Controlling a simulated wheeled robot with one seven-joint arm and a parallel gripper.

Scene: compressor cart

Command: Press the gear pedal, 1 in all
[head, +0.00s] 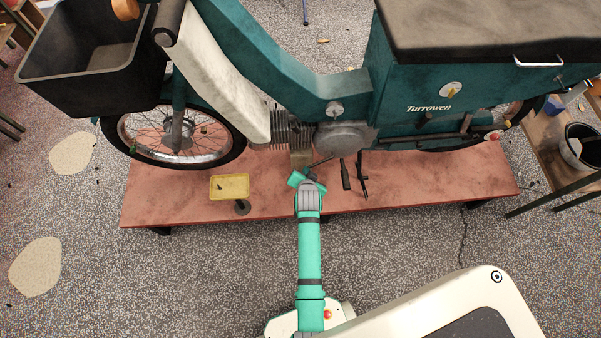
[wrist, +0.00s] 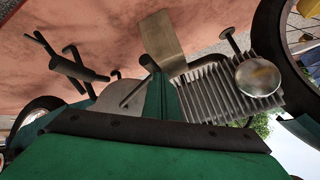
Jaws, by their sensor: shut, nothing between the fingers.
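The gear pedal appears to be the dark thin lever (head: 322,160) low on the engine of the teal motorbike; in the wrist view its dark end (wrist: 148,62) shows close beside the teal fingers. My gripper (head: 307,175) is at the end of the outstretched arm, low in front of the engine. In the wrist view my gripper (wrist: 160,82) is shut and empty. I cannot tell whether it touches the lever.
A tan plate (wrist: 160,40) and engine fins (wrist: 205,92) are close to the fingers. A dark footpeg (head: 345,175) and stand (head: 363,176) lie to the right. A yellow tray (head: 230,186) stands left at the red platform (head: 440,185).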

